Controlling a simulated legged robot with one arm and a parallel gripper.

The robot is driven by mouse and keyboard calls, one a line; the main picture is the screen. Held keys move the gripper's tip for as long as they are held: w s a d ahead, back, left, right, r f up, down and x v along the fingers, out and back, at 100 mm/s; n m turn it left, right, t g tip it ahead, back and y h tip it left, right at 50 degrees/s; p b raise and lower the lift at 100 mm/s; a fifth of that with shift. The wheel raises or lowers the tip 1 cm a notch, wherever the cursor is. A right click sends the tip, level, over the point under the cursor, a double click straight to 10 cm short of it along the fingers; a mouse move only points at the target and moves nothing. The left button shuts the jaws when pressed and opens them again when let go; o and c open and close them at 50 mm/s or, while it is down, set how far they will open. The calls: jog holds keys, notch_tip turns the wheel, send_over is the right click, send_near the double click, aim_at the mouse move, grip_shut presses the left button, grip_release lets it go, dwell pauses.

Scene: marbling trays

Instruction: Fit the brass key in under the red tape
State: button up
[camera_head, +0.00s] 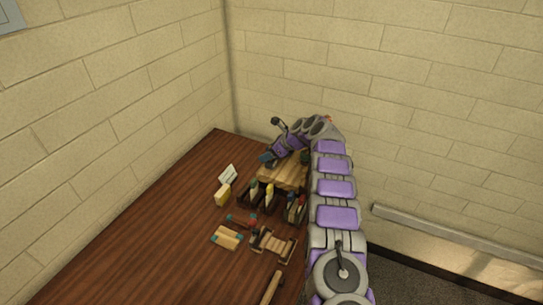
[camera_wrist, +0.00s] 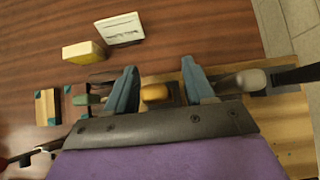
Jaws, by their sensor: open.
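My gripper (camera_wrist: 159,68) is open in the wrist view, with its two blue-grey fingers well apart. An orange-yellow handle (camera_wrist: 155,93) shows between the fingers; I cannot tell how far below them it is. In the head view my gripper (camera_head: 267,158) is above the far part of the table, by the wooden board. A dark red strip with teal ends (camera_head: 241,221) lies on the table nearer to me; it may be the red tape, but it is too small to be sure. I cannot make out the brass key in either view.
A dark rack (camera_head: 258,205) holds several handled tools beside the wooden board (camera_head: 283,172). A white card (camera_head: 228,174), yellow block (camera_head: 223,194), tan block with teal corners (camera_head: 227,238) and wooden frame (camera_head: 273,245) stand nearby. The table's left side (camera_head: 130,235) is clear.

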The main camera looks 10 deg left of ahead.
jog(key=shift+a, duration=0.35)
jog(key=shift+d, duration=0.35)
jog(key=c, duration=0.6)
jog(key=shift+a, duration=0.15)
grip_shut()
notch_tip(320, 180, up, 18)
jog(key=s+d+m+t+h+p, duration=0.1)
jog(key=s+d+m+h+p, duration=0.1)
jog(key=m+h+p, duration=0.15)
jog(key=s+d+r+m+h, duration=0.2)
jog(key=s+d+m+h, duration=0.1)
jog(key=s+d+m, duration=0.1)
jog(key=shift+s+d+g+b, duration=0.45)
jog(key=shift+s+d, duration=0.45)
jog(key=shift+d, duration=0.45)
jog(key=shift+s+d+m, duration=0.1)
jog(key=shift+m, duration=0.25)
